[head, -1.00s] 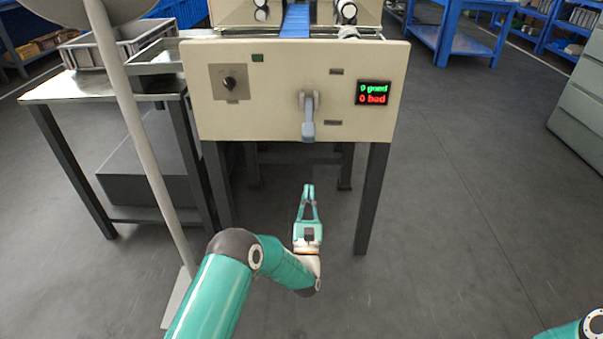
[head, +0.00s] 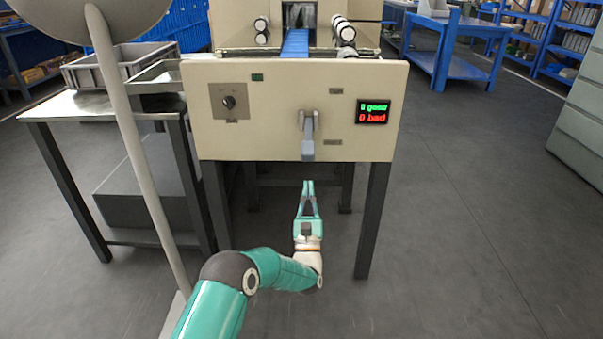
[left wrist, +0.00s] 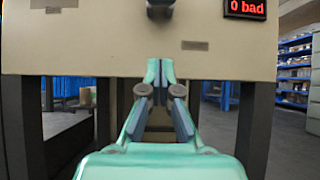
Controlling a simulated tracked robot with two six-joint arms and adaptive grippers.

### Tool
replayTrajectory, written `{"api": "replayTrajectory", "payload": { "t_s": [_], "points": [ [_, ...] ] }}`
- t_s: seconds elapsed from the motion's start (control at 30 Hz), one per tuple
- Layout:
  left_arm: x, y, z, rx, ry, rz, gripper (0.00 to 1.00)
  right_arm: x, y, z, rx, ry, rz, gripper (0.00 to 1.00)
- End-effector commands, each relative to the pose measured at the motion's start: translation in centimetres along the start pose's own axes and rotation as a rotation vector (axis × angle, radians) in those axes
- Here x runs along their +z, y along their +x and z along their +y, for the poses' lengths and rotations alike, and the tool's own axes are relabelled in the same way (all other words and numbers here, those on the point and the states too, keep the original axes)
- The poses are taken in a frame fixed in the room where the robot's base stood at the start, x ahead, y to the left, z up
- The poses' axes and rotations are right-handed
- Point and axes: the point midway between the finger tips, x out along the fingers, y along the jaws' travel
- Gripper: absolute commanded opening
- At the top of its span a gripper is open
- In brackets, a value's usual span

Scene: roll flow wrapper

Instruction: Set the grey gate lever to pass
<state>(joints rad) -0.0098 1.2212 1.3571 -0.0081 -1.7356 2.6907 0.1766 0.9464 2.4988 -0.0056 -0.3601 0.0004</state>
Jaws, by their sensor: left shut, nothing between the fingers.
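The grey gate lever (head: 308,140) hangs down from its pivot on the front of the cream machine panel (head: 270,135). Its handle end points toward the floor. In the left wrist view only the lower end of the lever (left wrist: 160,8) shows at the top edge. My left gripper (head: 307,184) is shut and empty. It is below the lever's end and apart from it, with its fingertips pointing up toward the panel. The left gripper also shows in the left wrist view (left wrist: 160,68). My right gripper is not in view.
A dark rotary knob (head: 228,102) sits at the panel's left. A display (head: 373,112) at the right shows a green line and "0 bad". A pale pole (head: 140,150) stands at the left before a side table (head: 105,104). The floor at the right is clear.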

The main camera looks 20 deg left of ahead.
Motion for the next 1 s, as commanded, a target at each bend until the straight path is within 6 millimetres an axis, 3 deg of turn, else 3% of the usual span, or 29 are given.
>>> {"api": "replayTrajectory", "payload": {
  "t_s": [0.2, 0.5, 0.9, 0.93, 1.0],
  "points": [
    [-0.1, 3.9, 0.1, 0.002, 0.0, -0.004, 0.0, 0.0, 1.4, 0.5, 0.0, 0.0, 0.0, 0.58],
    [3.4, 4.5, 0.1, 0.001, 0.001, -0.001, 0.0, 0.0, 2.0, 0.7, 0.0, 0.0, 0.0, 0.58],
    [3.9, 4.6, 0.1, 0.001, 0.002, 0.001, 0.0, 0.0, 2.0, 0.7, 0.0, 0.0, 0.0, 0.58],
    [3.5, 5.1, 2.2, 0.005, 0.005, 0.001, 0.0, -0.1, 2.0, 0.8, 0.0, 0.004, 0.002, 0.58],
    [3.8, 4.8, 1.1, 0.003, 0.002, 0.004, 0.0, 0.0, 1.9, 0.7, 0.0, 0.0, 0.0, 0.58]
  ]
}}
